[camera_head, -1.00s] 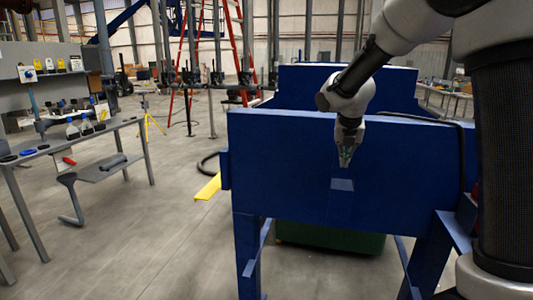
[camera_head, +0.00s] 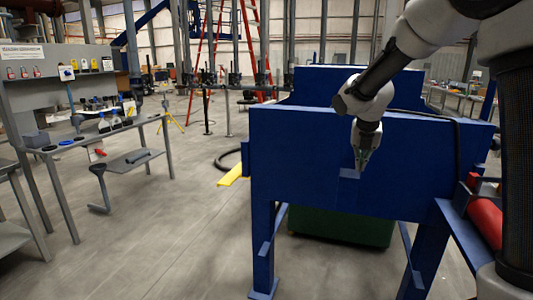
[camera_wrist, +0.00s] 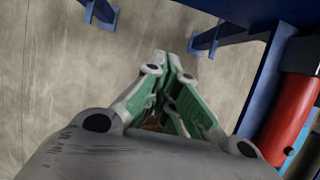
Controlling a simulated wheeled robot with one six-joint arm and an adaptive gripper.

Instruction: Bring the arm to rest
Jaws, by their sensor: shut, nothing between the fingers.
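My gripper (camera_head: 361,166) hangs fingers down in front of the blue filter press (camera_head: 290,150) in the head view. My arm reaches in from the upper right and bends down to it. In the wrist view the gripper's green-padded fingers (camera_wrist: 171,62) meet at their tips. They are shut with nothing between them. Bare concrete floor shows beyond the fingertips in the wrist view.
A red cylinder (camera_head: 485,222) sits on the press's right side; it also shows in the wrist view (camera_wrist: 292,112). A green bin (camera_head: 345,228) stands under the press. A grey workbench (camera_head: 95,140) with bottles stands at left. Open floor lies between bench and press.

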